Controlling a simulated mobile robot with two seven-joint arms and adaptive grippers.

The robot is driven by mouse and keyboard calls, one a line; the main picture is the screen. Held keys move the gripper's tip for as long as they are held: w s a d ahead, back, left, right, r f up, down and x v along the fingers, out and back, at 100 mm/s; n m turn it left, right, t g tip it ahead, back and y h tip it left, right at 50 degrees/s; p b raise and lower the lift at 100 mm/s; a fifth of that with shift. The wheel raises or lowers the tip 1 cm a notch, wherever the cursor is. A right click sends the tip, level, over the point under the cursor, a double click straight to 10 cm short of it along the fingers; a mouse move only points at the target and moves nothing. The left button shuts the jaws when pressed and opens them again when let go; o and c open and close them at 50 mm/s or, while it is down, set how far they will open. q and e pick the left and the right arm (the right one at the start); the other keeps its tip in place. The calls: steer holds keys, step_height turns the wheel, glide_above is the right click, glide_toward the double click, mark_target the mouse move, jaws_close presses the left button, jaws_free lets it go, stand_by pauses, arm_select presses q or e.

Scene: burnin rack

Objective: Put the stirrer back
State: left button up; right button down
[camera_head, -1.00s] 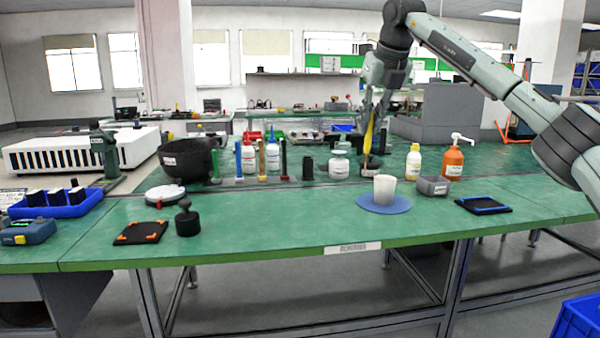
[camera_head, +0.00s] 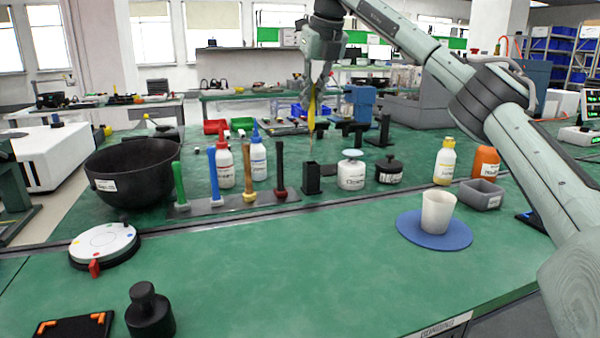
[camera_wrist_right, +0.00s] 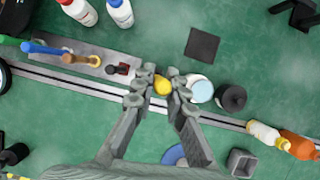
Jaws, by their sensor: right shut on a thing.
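My right gripper (camera_head: 313,84) is shut on the yellow stirrer (camera_head: 312,106), which hangs upright with its lower end thin and hard to make out. In the head view it is in line above a black upright block (camera_head: 311,180) on the green bench; how high it is I cannot tell. In the wrist view the right gripper (camera_wrist_right: 162,87) has the yellow stirrer's top (camera_wrist_right: 162,85) between its fingers. The block is not clearly seen there. My left gripper is not in view.
A white jar (camera_head: 351,176) and a dark jar (camera_head: 389,170) stand right of the block. A rack strip (camera_head: 222,204) with several coloured upright tools is left. A white cup (camera_head: 437,212) stands on a blue mat (camera_head: 407,229).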

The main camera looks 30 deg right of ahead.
steer(key=f, duration=0.5)
steer(key=shift+s+d+b, duration=0.1)
steer(key=shift+s+b, duration=0.2)
steer(key=shift+b, duration=0.05)
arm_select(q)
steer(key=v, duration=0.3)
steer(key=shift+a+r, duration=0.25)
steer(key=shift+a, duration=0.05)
arm_select(e)
step_height(320, 180, down, 4)
steer(key=shift+w+f, duration=0.1)
steer(key=shift+f, duration=0.2)
steer(key=c, duration=1.6)
jaws_free()
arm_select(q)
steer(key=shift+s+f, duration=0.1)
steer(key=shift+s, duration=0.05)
arm_select(e)
steer(key=shift+o, duration=0.2)
